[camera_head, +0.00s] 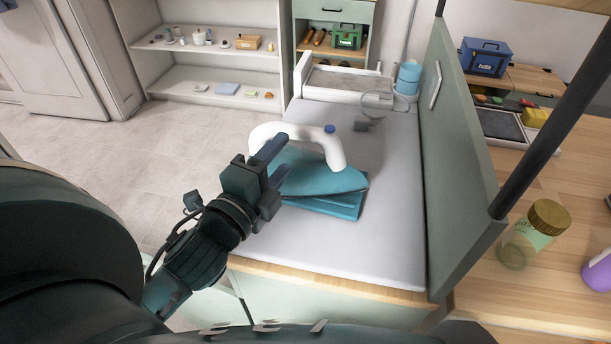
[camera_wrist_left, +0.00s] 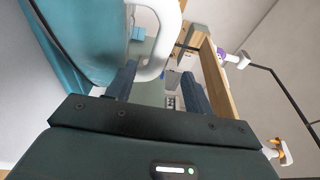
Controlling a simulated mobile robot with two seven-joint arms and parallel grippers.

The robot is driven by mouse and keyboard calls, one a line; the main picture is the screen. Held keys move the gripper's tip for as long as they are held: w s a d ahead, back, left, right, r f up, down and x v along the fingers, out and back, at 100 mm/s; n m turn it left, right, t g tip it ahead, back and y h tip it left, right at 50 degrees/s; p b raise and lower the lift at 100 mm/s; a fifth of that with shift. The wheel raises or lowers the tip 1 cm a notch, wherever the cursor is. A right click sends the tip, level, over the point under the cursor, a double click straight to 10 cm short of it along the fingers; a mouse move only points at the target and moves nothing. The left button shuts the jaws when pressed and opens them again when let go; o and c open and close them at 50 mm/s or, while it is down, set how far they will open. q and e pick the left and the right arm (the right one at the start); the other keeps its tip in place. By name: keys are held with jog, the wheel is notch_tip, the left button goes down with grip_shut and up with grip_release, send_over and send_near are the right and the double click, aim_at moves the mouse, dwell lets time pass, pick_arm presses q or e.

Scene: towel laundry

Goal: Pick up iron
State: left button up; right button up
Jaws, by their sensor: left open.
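The iron has a teal body (camera_head: 318,177) and a white looped handle (camera_head: 335,150) with a blue button on top. It sits on the grey padded board (camera_head: 385,215). Teal layers at its near side look like a base or a folded cloth; I cannot tell which. My left gripper (camera_head: 273,163) is open at the left part of the iron, close to the handle. In the left wrist view, the white handle (camera_wrist_left: 168,35) passes near and partly between the two fingers (camera_wrist_left: 157,80), with the teal body (camera_wrist_left: 80,35) at the left. My right gripper is not in view.
A green-grey panel (camera_head: 452,165) borders the board on the right. Beyond it, a wooden counter holds a jar (camera_head: 533,235) and a blue box (camera_head: 486,57). A white tray (camera_head: 345,82) and a light-blue container (camera_head: 408,77) stand at the board's far end. The near board is clear.

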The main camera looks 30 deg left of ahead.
aim_at(301, 137)
pick_arm(q)
jog(key=shift+w+p, duration=0.4)
jog(key=shift+w, duration=1.3)
jog(key=w, duration=0.1)
jog(key=w+p, duration=0.1)
jog(key=w, duration=0.2)
jog(key=shift+w+d, duration=0.15)
jog(key=shift+d, duration=0.1)
jog(key=shift+w+p, duration=0.3)
jog(key=shift+w, duration=0.15)
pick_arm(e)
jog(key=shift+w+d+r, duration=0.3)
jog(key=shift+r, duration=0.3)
pick_arm(q)
grip_shut()
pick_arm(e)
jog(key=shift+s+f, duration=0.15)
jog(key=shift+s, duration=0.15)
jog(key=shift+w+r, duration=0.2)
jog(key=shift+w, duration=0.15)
